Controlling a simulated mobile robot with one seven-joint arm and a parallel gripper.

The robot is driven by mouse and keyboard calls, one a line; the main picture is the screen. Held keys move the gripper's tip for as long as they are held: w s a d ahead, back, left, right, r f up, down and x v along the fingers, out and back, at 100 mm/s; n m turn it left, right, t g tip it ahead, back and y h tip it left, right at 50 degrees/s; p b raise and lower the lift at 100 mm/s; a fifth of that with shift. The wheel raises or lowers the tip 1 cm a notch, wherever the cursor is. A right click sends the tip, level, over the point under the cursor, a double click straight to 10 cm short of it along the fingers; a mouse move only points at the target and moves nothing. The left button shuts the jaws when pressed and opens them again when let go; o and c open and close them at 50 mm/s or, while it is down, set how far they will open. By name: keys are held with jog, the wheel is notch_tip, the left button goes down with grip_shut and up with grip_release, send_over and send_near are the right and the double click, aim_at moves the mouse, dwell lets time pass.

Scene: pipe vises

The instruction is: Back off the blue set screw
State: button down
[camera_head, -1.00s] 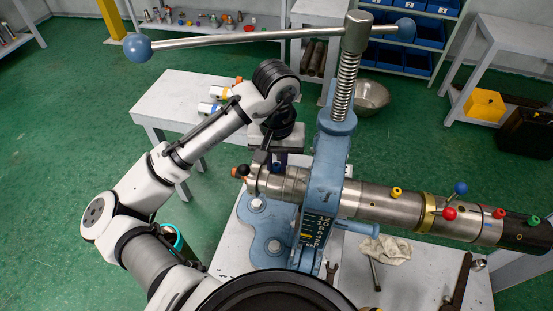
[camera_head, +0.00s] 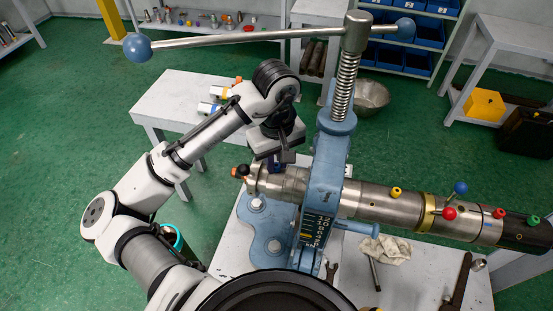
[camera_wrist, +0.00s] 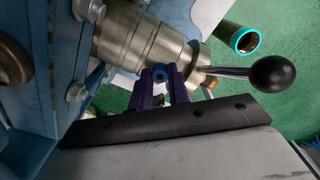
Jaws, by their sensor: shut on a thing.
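The blue set screw (camera_wrist: 159,73) sits on the near end of the steel pipe (camera_wrist: 135,40), between my purple fingertips. My gripper (camera_wrist: 160,77) is shut on it in the wrist view. In the head view my gripper (camera_head: 278,164) reaches down onto the pipe (camera_head: 375,198) just left of the blue vise (camera_head: 327,172), and the screw is mostly hidden there. I cannot tell how far the screw stands out of the pipe.
A lever with a black ball (camera_wrist: 272,76) stands close to the right of my fingers. The vise frame (camera_wrist: 60,70) is close on the left. Yellow (camera_head: 397,192), red (camera_head: 498,213) and green (camera_head: 533,220) screws lie farther along the pipe. A long handle bar (camera_head: 240,38) spans above.

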aim_at(276, 165)
jog(key=shift+s+f, duration=0.1)
jog(key=shift+f, duration=0.05)
jog(key=c, duration=1.3)
grip_release()
notch_tip(276, 165, up, 8)
jog(key=shift+f+b, duration=0.2)
jog(key=shift+b, duration=0.3)
